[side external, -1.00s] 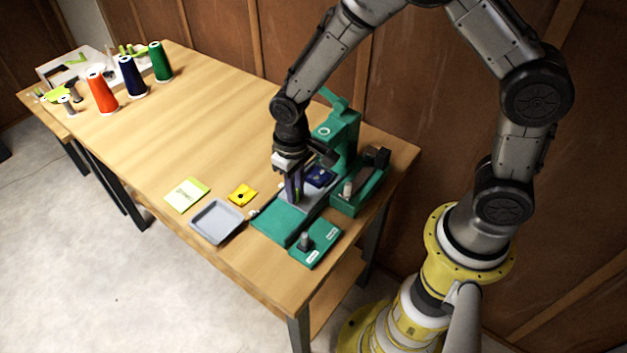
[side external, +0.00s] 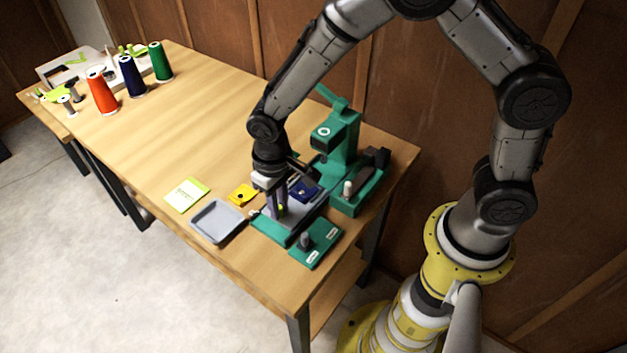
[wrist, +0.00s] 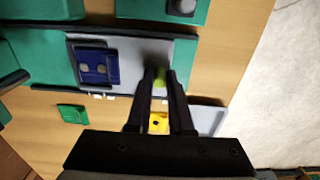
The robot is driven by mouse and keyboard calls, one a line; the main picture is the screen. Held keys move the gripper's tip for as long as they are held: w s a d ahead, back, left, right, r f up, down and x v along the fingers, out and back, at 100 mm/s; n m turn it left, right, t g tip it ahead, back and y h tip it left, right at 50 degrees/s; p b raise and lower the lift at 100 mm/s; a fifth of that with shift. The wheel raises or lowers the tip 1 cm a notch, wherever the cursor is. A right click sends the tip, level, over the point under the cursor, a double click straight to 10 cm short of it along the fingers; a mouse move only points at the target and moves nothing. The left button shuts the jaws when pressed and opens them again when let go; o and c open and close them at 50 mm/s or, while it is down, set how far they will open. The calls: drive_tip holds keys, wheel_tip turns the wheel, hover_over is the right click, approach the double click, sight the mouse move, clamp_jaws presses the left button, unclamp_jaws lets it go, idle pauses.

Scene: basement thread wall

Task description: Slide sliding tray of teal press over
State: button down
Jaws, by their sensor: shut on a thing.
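The teal press (side external: 341,145) stands near the table's right end, with a teal base reaching toward the front. Its grey sliding tray (side external: 316,196) lies on that base and carries a dark blue piece (side external: 302,190); the tray (wrist: 122,48) and the blue piece (wrist: 97,67) also show in the wrist view. My gripper (side external: 279,213) points down at the tray's front end. In the wrist view its fingertips (wrist: 160,74) are close together around a small yellow-green part (wrist: 160,82), which looks like the tray's handle.
A grey dish (side external: 217,222), a yellow piece (side external: 242,194) and a pale green notepad (side external: 187,194) lie left of the press. A teal control box (side external: 315,243) sits in front. Thread cones (side external: 102,92) stand at the far left. The middle of the table is clear.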

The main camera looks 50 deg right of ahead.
drive_tip(key=shift+a, duration=2.25)
drive_tip(key=c, duration=0.8)
unclamp_jaws()
wheel_tip(320, 180, up, 6)
drive_tip(key=shift+r, duration=0.1)
drive_tip(key=shift+r, duration=1.95)
drive_tip(key=shift+d, duration=0.1)
